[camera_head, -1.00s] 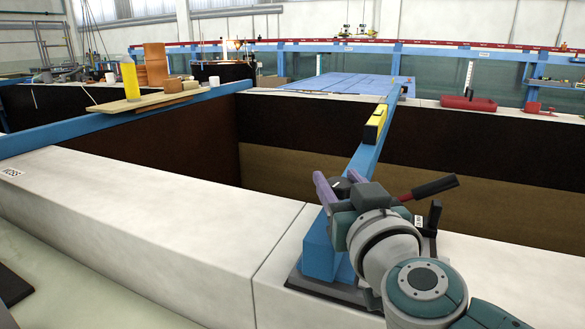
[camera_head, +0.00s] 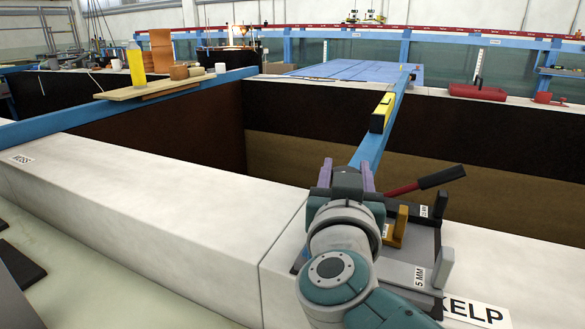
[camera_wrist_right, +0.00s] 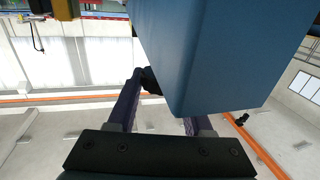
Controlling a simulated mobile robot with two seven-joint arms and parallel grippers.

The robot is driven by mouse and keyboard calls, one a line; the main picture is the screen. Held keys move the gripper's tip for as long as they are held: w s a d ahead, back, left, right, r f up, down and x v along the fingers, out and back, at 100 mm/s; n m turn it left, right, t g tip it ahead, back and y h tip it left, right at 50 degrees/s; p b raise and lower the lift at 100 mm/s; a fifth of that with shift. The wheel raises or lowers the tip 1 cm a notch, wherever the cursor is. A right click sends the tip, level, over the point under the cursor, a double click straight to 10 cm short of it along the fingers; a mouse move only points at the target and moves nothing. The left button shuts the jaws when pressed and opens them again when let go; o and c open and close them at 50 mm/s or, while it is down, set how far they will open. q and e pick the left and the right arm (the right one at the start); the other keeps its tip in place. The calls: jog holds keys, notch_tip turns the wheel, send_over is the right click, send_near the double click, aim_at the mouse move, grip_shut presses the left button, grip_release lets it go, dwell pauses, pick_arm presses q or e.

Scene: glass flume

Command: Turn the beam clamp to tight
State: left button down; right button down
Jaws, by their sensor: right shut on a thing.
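The blue beam (camera_head: 371,150) runs away from me across the dark pit, and its near end is behind my right arm. My right gripper (camera_head: 347,168) is at this near end, with purple fingers pointing away from me. It is shut on a small dark part, seemingly the beam clamp's knob (camera_wrist_right: 151,80), beside the beam's blue end (camera_wrist_right: 225,50) in the right wrist view. The gripper hides this part in the head view. A red lever with a black grip (camera_head: 440,177) sticks out right of the gripper. Any tight mark is not readable. My left gripper is not in view.
A yellow level (camera_head: 382,113) sits on the beam. Right of my arm are an ochre block (camera_head: 399,225), a grey block labelled 5 MM (camera_head: 402,274) and a KELP label (camera_head: 475,311). A plank (camera_head: 150,89) with a yellow bottle (camera_head: 136,64) lies at the left.

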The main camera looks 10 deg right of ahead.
jog(key=shift+c, duration=1.5)
grip_release()
jog(key=shift+s+a+p, duration=0.1)
jog(key=shift+s+p, duration=0.15)
jog(key=shift+p, duration=0.05)
jog(key=p+v, duration=0.4)
jog(key=v, duration=0.4)
jog(key=shift+s+a, duration=0.1)
jog(key=shift+s, duration=0.2)
jog(key=shift+s+a+p, duration=0.15)
jog(key=shift+s+p, duration=0.15)
jog(key=shift+s, duration=0.05)
